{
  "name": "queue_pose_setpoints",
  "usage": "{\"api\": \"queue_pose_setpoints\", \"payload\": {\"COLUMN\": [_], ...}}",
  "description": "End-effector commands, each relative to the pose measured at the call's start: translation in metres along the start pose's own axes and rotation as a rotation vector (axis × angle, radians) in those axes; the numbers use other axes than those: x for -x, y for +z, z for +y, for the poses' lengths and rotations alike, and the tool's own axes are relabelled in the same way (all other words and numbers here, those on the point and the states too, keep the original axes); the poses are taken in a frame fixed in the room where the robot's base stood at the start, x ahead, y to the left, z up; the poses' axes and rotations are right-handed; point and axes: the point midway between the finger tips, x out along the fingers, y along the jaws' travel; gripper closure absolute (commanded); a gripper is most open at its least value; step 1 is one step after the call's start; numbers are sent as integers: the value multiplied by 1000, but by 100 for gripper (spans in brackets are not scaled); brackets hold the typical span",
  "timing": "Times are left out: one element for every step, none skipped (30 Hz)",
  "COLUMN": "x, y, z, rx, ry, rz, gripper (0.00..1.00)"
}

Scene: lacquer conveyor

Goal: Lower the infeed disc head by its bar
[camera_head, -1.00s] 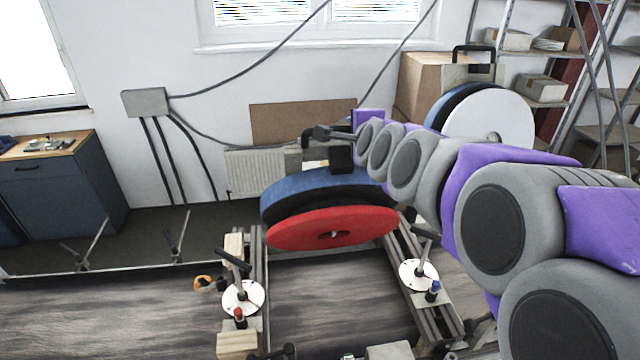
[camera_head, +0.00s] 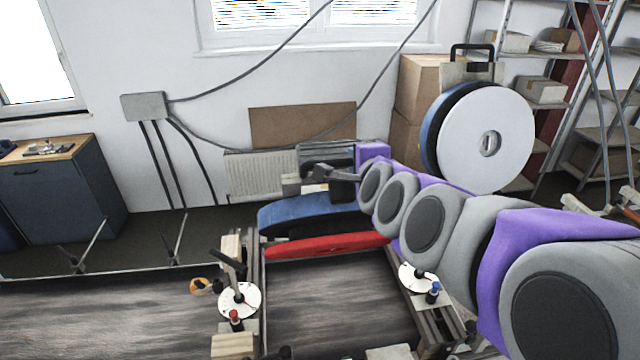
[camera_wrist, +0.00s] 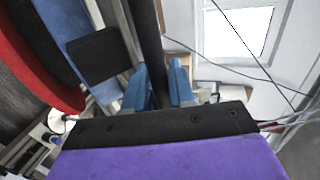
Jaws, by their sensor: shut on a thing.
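The infeed disc head sits between the rails ahead of me, with a red disc (camera_head: 328,245) in front of blue and black layers (camera_head: 310,208). It lies nearly flat, so the red disc shows as a thin band. Its dark bar (camera_wrist: 150,42) runs between the blue fingers of my gripper (camera_wrist: 158,88) in the wrist view. The gripper is shut on the bar. In the head view my gripper (camera_head: 322,174) is at the back of the head, and the grip itself is small and partly hidden. The red and blue discs also show at the left of the wrist view.
A second disc head with a white disc (camera_head: 487,140) stands upright at the right, its black handle (camera_head: 472,58) on top. White round plates with clamps (camera_head: 240,300) sit on both rails. Cardboard boxes (camera_head: 420,78) and shelves stand behind. My arm crosses the right side.

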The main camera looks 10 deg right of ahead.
Motion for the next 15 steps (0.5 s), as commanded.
{"api": "queue_pose_setpoints", "payload": {"x": [1,2,3,4,6,8,10,12,14,16,18,21,23,24,27], "y": [1,2,2,2,3,3,4,4,4,4,5,5,6,6,7], "z": [3,4,8,11,14,20,24,27,31,34,37,41,44,48,54], "rx": [1,1,1,1,1,2,2,2,1,1,1,1,2,3,3], "ry": [1,2,2,3,4,5,6,6,5,4,3,3,3,4,7], "rz": [-2,-2,-2,-2,-3,-3,-3,-3,-3,-3,-3,-3,-3,-4,-4], "gripper": [100,100,100,100,100,100,100,100,100,100,100,100,100,100,100]}}
